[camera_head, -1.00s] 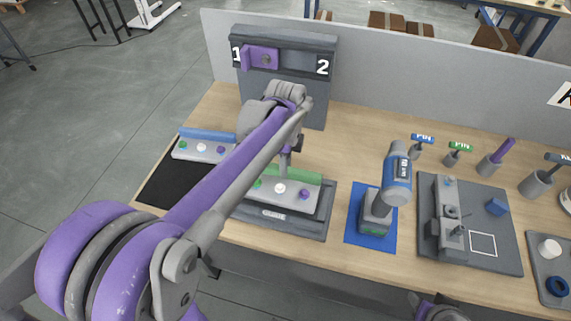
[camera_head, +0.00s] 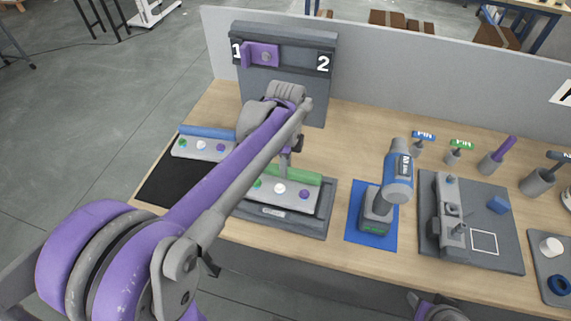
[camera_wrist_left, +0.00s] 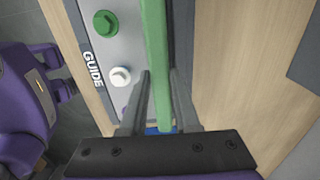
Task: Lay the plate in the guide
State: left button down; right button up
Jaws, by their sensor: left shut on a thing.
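A grey plate (camera_head: 268,194) with a green rear strip (camera_head: 298,175) and green, white and purple knobs is over the dark guide (camera_head: 318,229) on the table. Its front edge is close to the guide's label strip. I cannot tell whether it touches the guide floor. My left gripper (camera_head: 290,166) is shut on the green strip; the left wrist view shows the strip (camera_wrist_left: 155,50) between the fingers, with a white knob (camera_wrist_left: 121,76) beside them. My left forearm hides the plate's left end in the head view. No fingers of my right gripper show.
A similar plate with a blue strip (camera_head: 208,133) lies to the left by a black mat (camera_head: 163,188). A drill (camera_head: 385,195) stands on a blue mat right of the guide, and a grey fixture (camera_head: 507,253) beyond it. A numbered panel (camera_head: 309,88) rises behind.

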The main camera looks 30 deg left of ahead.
pick_arm(q)
jog(key=shift+f+b, duration=0.3)
jog(key=shift+f, duration=0.25)
dwell(0.4)
jog(key=shift+f, duration=0.3)
jog(key=c, duration=0.6)
grip_release()
jog(key=shift+o, duration=0.4)
jog(key=o, duration=0.4)
jog(key=shift+o, duration=0.2)
jog(key=shift+r, duration=0.2)
jog(key=shift+r+p, duration=0.45)
jog(key=shift+r, duration=0.45)
jog(key=shift+r, duration=0.1)
